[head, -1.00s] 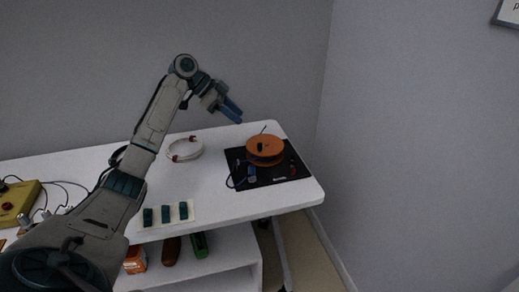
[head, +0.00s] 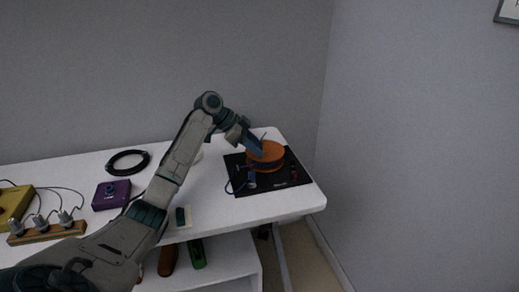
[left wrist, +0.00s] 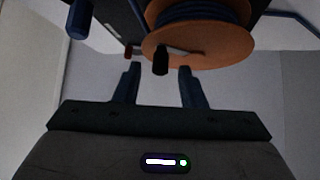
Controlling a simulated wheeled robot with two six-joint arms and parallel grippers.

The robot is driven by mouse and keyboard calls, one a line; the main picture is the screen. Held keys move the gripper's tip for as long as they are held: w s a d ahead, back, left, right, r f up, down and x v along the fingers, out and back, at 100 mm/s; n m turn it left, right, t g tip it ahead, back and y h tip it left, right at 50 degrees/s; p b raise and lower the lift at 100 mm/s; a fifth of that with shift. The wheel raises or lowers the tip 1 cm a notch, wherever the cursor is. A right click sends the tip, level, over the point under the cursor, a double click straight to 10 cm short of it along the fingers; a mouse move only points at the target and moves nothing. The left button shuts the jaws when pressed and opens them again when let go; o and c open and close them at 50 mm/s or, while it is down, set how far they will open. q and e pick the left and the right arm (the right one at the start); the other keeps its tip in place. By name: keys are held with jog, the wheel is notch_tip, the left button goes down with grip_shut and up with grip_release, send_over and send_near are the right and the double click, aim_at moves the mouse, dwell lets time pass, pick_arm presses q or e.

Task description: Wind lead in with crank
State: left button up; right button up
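The orange reel (head: 270,160) sits on a black mat (head: 296,178) at the right end of the white table. In the left wrist view the reel (left wrist: 215,48) has dark blue lead wound on it and a crank with a black knob (left wrist: 160,61). My left gripper (head: 257,148) is over the reel in the head view and hides part of it and the knob. In the left wrist view my left gripper (left wrist: 160,74) is open, its fingers apart, with the knob showing between and just beyond the fingertips. I cannot tell if they touch. My right gripper is not in view.
A black cable coil (head: 128,162), a purple box (head: 111,194), a yellow box (head: 13,205) and a wooden strip with plugs (head: 48,233) are on the left. A blue-handled item (head: 252,180) lies on the mat's front. A shelf below holds a green item (head: 197,253).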

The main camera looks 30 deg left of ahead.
pick_arm(q)
jog(key=shift+x, duration=1)
jog(key=shift+c, duration=0.3)
grip_shut()
